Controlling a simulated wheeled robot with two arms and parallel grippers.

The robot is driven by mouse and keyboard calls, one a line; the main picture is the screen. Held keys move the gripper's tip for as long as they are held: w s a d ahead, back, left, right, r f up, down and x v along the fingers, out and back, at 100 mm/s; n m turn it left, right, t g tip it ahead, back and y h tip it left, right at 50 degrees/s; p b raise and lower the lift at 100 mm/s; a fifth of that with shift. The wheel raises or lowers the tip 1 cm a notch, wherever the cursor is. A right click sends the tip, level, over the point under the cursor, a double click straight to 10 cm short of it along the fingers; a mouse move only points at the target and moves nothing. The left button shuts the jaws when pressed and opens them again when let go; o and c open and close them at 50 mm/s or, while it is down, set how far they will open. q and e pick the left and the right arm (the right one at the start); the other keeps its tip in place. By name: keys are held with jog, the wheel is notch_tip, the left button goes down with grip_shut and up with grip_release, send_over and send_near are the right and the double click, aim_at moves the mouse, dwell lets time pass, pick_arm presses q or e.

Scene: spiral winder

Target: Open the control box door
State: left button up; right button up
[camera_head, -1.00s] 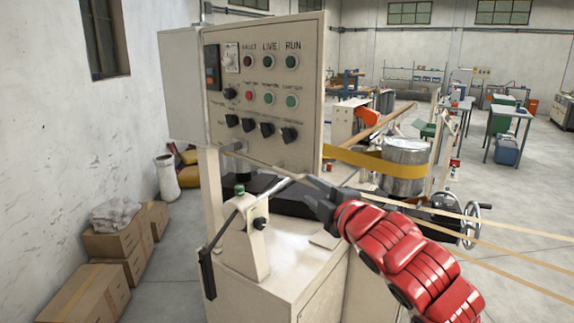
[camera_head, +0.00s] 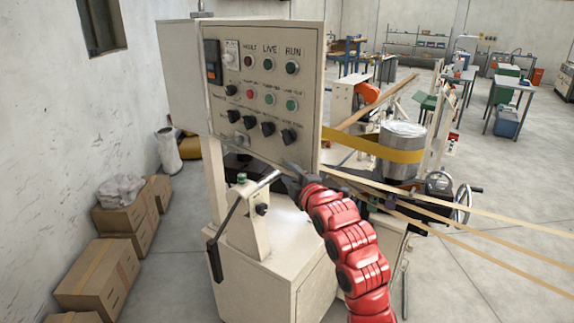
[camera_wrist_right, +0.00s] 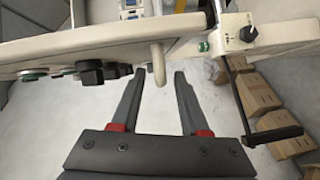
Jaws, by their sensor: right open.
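The control box (camera_head: 183,75) stands with its front door (camera_head: 295,105), a cream panel of lamps, buttons and black knobs, facing me. The door looks closed. In the right wrist view a pale peg-like handle (camera_wrist_right: 158,65) sticks out from the panel's edge. My right gripper (camera_head: 288,167) is just below the door's lower edge. In the wrist view its open fingers (camera_wrist_right: 158,74) have their tips on either side of the peg, with gaps visible. My left gripper is not in view.
A cream pedestal with a black lever (camera_head: 228,215) stands below the box. Yellow strips (camera_head: 450,205) stretch to the right past a metal drum (camera_head: 400,150). Cardboard boxes (camera_head: 98,275) line the left wall. Floor at the right front is mostly clear.

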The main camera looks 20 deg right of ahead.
jog(key=shift+w+a+f, duration=0.1)
jog(key=shift+w, duration=0.7)
grip_shut()
dwell(1.0)
